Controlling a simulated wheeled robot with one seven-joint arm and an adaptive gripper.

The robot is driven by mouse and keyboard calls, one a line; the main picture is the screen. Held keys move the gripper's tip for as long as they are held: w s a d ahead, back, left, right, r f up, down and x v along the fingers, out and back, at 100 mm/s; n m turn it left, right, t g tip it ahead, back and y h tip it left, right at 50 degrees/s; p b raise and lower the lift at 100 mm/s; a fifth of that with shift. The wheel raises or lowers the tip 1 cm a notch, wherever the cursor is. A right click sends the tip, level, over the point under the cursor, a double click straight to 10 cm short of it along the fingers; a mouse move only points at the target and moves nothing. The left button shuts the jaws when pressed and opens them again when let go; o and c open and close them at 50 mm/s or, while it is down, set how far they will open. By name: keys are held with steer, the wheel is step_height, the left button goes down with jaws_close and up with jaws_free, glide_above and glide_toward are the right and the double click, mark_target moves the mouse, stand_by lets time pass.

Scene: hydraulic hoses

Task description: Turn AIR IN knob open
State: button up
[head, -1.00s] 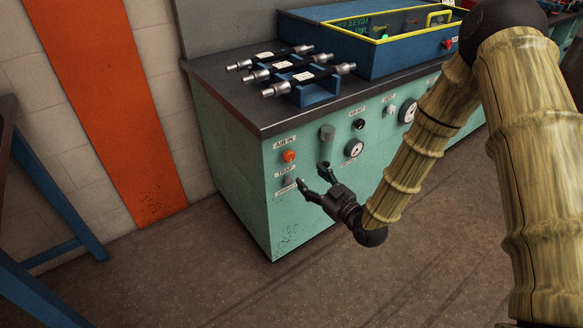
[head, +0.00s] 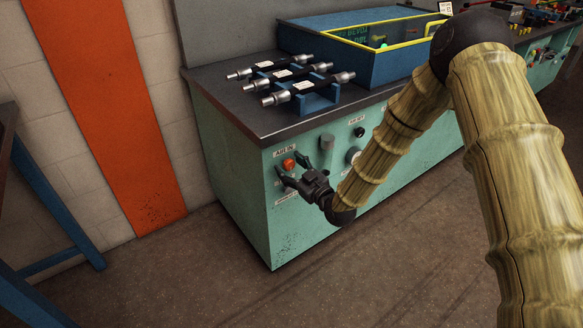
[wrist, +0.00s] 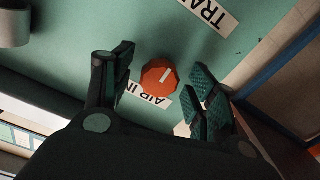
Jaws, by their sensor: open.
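The AIR IN knob (head: 288,164) is orange-red and sits on the green front panel of the bench, under its AIR IN label (head: 285,152). In the wrist view the knob (wrist: 159,77) shows a pale pointer line and lies between my fingertips, farther off toward the panel. My gripper (head: 289,173) is open just in front of the knob, with one finger on each side in the wrist view (wrist: 161,88). I cannot tell whether the fingers touch the knob. The AIR IN label (wrist: 152,97) is partly hidden by a finger.
A TRAP label (wrist: 208,12) is close by on the panel. Hoses with metal ends (head: 290,73) lie on the bench top (head: 235,105). Floor in front is clear.

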steer(key=c, duration=1)
steer(key=shift+c, duration=0.2)
steer(key=shift+m, duration=0.3)
steer(key=m, duration=0.4)
steer(key=shift+m, duration=0.3)
steer(key=m, duration=0.4)
steer(key=shift+m, duration=0.3)
steer(key=m+b, duration=0.1)
steer(key=m, duration=0.3)
steer(key=shift+f, duration=0.1)
steer(key=shift+m+b, duration=0.7)
steer(key=shift+m, duration=1.3)
